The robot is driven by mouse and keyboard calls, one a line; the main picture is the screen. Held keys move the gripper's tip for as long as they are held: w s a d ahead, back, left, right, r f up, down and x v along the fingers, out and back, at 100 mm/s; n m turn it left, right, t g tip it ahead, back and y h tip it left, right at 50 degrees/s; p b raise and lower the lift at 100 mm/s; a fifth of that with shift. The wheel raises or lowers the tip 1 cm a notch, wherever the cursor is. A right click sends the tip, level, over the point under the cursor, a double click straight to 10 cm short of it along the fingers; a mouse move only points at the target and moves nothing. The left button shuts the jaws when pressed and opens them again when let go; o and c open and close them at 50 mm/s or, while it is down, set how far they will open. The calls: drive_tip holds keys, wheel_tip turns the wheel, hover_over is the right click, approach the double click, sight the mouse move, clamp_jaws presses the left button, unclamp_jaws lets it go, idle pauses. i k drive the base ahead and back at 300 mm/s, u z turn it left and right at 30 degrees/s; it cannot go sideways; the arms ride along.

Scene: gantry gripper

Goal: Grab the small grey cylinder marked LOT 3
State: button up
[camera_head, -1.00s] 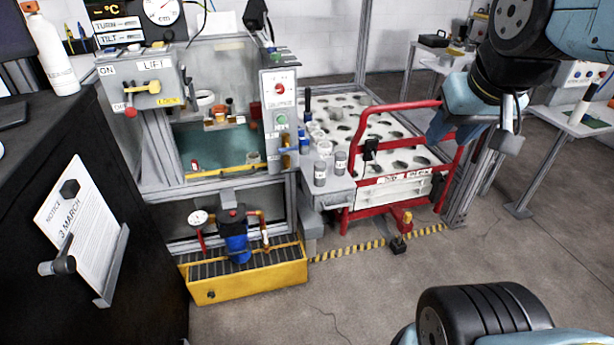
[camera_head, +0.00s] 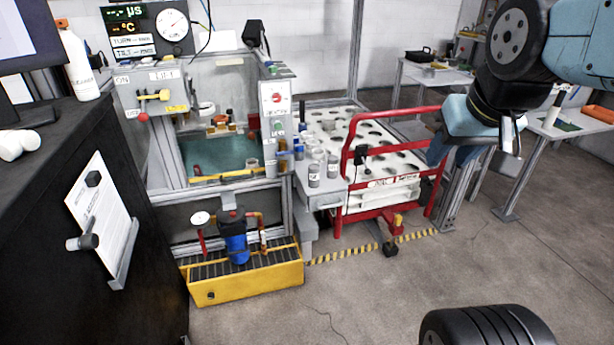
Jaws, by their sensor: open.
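Two small grey cylinders with pale labels stand upright near the edge of a grey side shelf; the left one (camera_head: 314,176) is closest to the corner and the other (camera_head: 333,166) is just behind it to the right. Their lettering is too small to read, so I cannot tell which is LOT 3. More small cylinders stand behind them. My gripper (camera_head: 449,156) is at upper right, in front of the red cart's right end. It is open, pointing down, and appears empty, well to the right of the cylinders and apart from them.
A red-framed cart (camera_head: 398,111) with a white holed top stands beside the shelf. A tank (camera_head: 222,158) with a control post (camera_head: 277,120) is to its left. A yellow tray (camera_head: 245,287) sits on the floor below. A black cabinet (camera_head: 75,235) fills the left. Floor at front centre is clear.

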sight(313, 170)
drive_tip(key=z, duration=0.1)
drive_tip(key=i, duration=0.95)
drive_tip(key=u, duration=0.05)
